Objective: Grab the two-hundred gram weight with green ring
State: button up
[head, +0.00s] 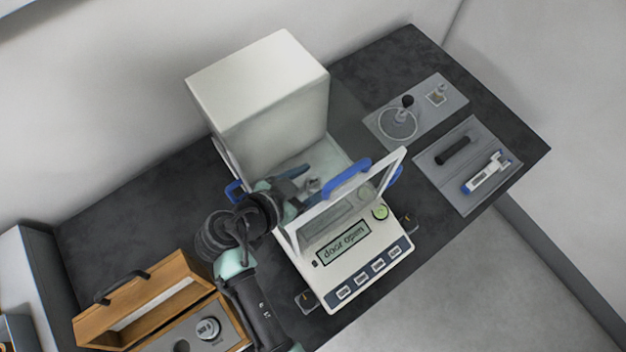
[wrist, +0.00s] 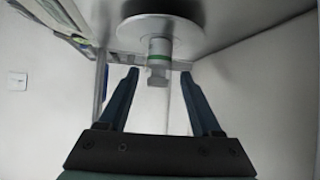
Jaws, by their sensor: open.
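The weight with the green ring (wrist: 159,56) is a silver cylinder with a narrower knob, standing on the round metal pan (wrist: 130,37) of the balance. The wrist picture is upside down, so the pan is at the top. My gripper (wrist: 158,75) is open, with one dark blue finger on each side of the weight's knob end and a visible gap to both. In the head view my gripper reaches into the balance chamber from the left, and the small grey weight (head: 313,185) shows by its fingertips. The pan is mostly hidden there.
The balance (head: 345,265) reads "door open"; its clear front door (head: 350,205) with a blue handle is tilted open close to my gripper. The white housing (head: 262,90) rises behind. An open wooden box (head: 150,300) holds another weight (head: 207,328). Grey mats with small tools lie right.

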jog(key=shift+p+x, duration=0.3)
jog(key=shift+x, duration=1.35)
jog(key=shift+s+d, duration=0.1)
grip_shut()
jog(key=shift+r, duration=0.1)
